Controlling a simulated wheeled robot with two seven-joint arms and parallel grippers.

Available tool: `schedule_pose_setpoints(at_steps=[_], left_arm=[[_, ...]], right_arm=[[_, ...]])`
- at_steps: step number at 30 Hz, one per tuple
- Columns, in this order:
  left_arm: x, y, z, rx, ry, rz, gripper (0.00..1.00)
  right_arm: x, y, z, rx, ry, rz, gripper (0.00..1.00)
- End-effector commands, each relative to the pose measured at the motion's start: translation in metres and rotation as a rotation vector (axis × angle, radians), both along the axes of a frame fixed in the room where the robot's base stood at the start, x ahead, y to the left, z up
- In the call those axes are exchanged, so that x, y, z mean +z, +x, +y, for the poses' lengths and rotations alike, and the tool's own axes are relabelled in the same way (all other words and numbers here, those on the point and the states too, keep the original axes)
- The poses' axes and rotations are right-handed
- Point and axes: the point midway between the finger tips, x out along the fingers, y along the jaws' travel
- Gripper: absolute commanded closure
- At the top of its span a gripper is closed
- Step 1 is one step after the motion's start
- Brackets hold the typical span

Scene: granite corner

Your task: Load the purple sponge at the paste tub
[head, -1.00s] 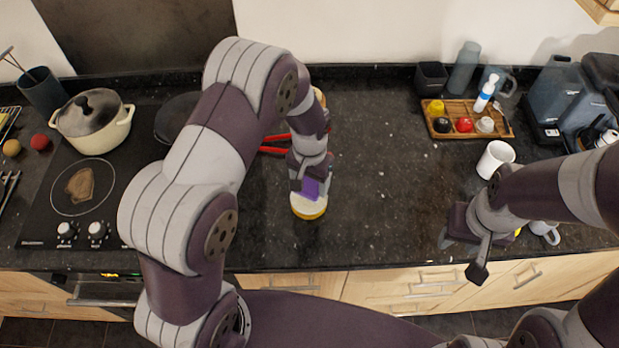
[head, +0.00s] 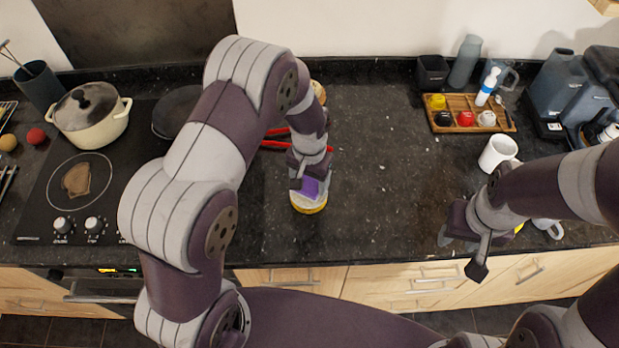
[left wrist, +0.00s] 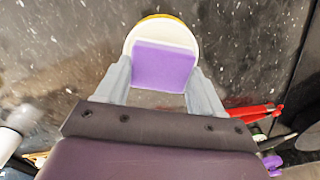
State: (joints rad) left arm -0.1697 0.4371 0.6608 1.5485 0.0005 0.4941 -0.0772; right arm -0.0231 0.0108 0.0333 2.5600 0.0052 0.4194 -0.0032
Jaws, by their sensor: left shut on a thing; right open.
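The purple sponge (left wrist: 162,66) is held between the fingers of my left gripper (left wrist: 163,88) in the left wrist view. In the head view the sponge (head: 310,188) sits at or just over the paste tub (head: 309,206), a round white tub with a yellow rim. The tub (left wrist: 160,31) also shows behind the sponge in the left wrist view. I cannot tell whether the sponge touches the paste, since the gripper and sponge cover part of the tub. My right gripper (head: 462,256) is open and empty near the counter's front edge.
Red-handled tools (head: 277,139) lie beside my left forearm. A white mug (head: 497,152) and a wooden tray (head: 470,103) with small items stand at the right. A pot (head: 90,117) is on the hob at left. The counter's middle is clear.

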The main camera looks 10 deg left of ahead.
Motion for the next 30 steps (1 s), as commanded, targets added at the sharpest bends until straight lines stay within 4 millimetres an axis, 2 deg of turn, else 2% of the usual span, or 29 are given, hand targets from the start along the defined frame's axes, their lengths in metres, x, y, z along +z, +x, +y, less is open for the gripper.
schedule_pose_setpoints(at_steps=[30], left_arm=[[-0.0087, 0.0000, 0.0000, 0.000, 0.000, 0.000, 0.56]], right_arm=[[-0.0052, 0.0000, 0.0000, 0.000, 0.000, 0.000, 0.57]])
